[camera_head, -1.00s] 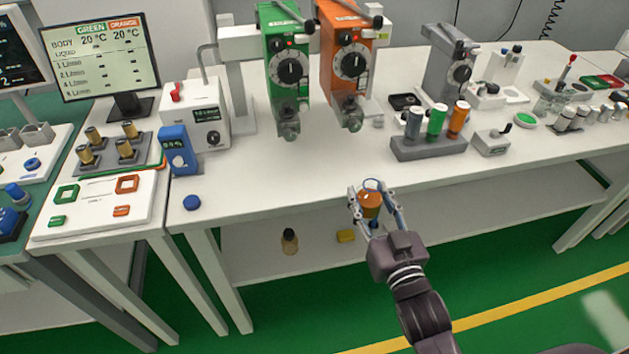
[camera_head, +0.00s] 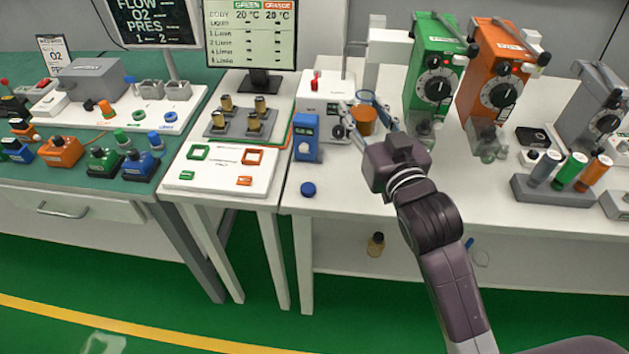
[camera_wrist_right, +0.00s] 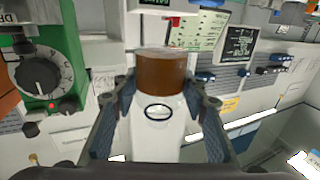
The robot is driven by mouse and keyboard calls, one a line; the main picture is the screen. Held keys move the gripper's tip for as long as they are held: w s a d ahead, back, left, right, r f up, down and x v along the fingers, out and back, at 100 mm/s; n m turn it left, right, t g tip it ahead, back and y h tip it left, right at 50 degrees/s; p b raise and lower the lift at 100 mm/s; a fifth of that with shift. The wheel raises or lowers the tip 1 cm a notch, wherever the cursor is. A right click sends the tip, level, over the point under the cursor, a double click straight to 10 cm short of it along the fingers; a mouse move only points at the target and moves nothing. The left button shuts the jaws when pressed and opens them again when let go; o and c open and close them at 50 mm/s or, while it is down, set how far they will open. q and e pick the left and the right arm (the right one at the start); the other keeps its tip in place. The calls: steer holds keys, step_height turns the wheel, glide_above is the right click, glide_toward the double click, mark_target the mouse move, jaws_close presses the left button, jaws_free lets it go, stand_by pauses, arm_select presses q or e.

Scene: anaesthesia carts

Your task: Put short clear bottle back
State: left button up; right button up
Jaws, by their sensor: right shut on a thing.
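My right gripper (camera_head: 367,115) is shut on a short clear bottle (camera_head: 363,122) with amber-brown content and a blue ring at its top. It holds the bottle over the white table, in front of the white box with the red switch (camera_head: 325,96). In the right wrist view the bottle (camera_wrist_right: 160,75) stands between the two fingers, with a brown band and a clear, pale part bearing a dark ring. I cannot tell whether the bottle touches the table. My left gripper is not in view.
Green (camera_head: 434,85) and orange (camera_head: 497,90) vaporizers stand to the right of the bottle. A blue meter (camera_head: 306,138) and blue cap (camera_head: 308,189) are to its left. A stand with several brass-topped posts (camera_head: 240,122) is further left. A small dark-capped bottle (camera_head: 376,244) stands below the tabletop.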

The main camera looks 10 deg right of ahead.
steer(key=shift+w+a+r, duration=0.4)
steer(key=shift+a, duration=0.1)
steer(key=shift+w+a+f, duration=0.1)
steer(key=shift+a+f, duration=0.1)
steer(key=shift+f, duration=0.05)
steer(key=shift+f+b, duration=0.8)
steer(key=shift+f, duration=8.8)
steer(key=shift+f, duration=0.1)
steer(key=o, duration=1.2)
